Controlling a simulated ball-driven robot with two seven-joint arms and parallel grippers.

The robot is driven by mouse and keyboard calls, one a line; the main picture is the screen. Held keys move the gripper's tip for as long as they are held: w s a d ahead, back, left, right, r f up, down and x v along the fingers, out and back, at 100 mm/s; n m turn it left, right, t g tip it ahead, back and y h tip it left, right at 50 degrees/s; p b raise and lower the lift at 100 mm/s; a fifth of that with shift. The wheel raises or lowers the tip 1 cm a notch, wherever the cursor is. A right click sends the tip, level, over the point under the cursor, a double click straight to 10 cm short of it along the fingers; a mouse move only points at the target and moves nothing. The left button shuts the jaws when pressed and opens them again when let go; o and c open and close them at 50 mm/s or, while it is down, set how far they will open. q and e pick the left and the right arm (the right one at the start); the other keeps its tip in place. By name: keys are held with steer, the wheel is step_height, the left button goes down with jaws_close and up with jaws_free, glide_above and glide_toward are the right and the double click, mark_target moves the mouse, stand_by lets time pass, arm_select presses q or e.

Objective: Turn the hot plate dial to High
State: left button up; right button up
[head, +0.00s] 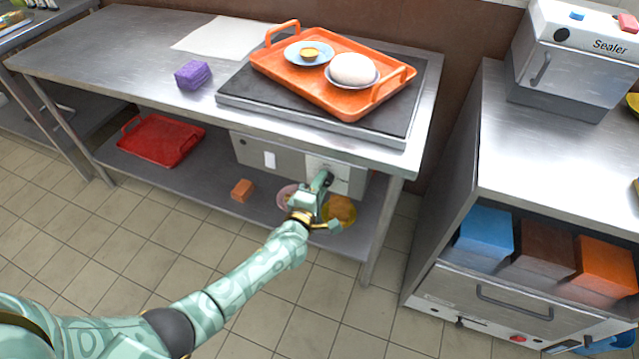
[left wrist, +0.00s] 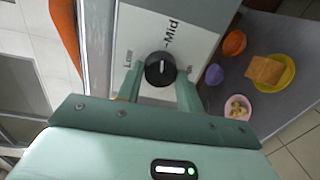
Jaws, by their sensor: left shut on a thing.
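The hot plate (head: 392,124) is a dark-topped slab on the steel table. Its pale control panel (head: 293,160) hangs below the table edge. In the left wrist view the black round dial (left wrist: 160,68) sits on the panel between "Low" on the left and a partly hidden label on the right, with "Mid" above. Its white mark points roughly up, toward "Mid". My left gripper (head: 324,180) is at the panel, its fingers shut on the dial from both sides. In the head view the gripper hides the dial. My right gripper is not in view.
An orange tray (head: 283,75) with an egg-like white item in a bowl and a small plate rests on the hot plate. A purple block (head: 193,75) is on the table. The lower shelf holds a red tray (head: 160,140), an orange block (head: 242,190) and bowls. A sealer (head: 575,50) stands at right.

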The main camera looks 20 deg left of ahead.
arm_select(q)
steer(key=shift+d+f+m+t+y+p, duration=0.15)
steer(key=shift+m+y+p, duration=0.1)
steer(key=shift+m, duration=3.05)
steer(key=shift+d+r+m+t+y+p, duration=0.1)
steer(key=shift+m+y+p, duration=0.15)
steer(key=shift+m, duration=3.05)
steer(key=shift+d+f+m+t+y+p, duration=0.1)
steer(key=shift+m+t+y+p, duration=0.15)
steer(key=shift+m, duration=3.05)
steer(key=o, duration=1)
steer(key=shift+s+a, duration=0.1)
